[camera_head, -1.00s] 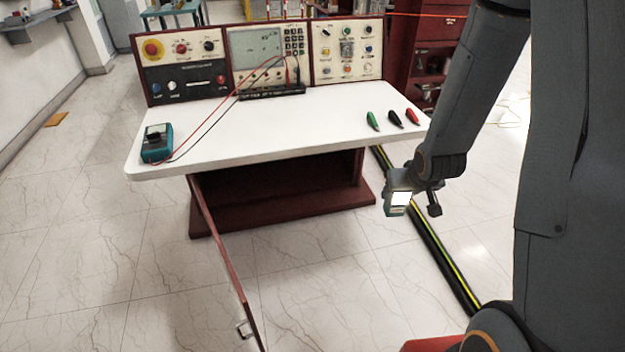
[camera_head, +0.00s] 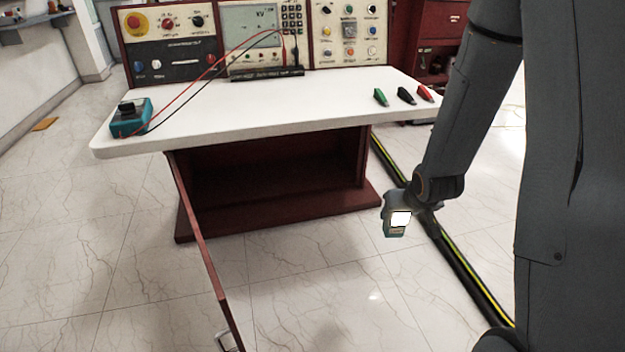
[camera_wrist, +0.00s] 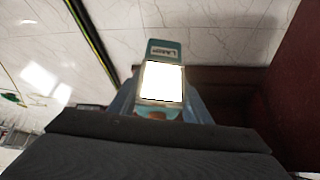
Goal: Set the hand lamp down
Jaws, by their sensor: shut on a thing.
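The hand lamp is a small teal block with a bright white panel. In the head view the hand lamp (camera_head: 397,224) hangs at the end of my arm, right of the open cabinet under the bench and above the floor. My gripper (camera_head: 401,205) is shut on it. In the wrist view the hand lamp (camera_wrist: 162,80) points away from the camera, held between the fingers of my gripper (camera_wrist: 160,107). The white bench top (camera_head: 250,110) is higher and farther back. Part of the fingers is hidden behind the wrist.
On the bench stand a teal meter (camera_head: 130,117) at the left and green, black and red clips (camera_head: 406,95) at the right. The cabinet door (camera_head: 205,255) stands open towards me. A black and yellow floor strip (camera_head: 455,262) runs past the right side. The cabinet interior (camera_head: 275,170) looks empty.

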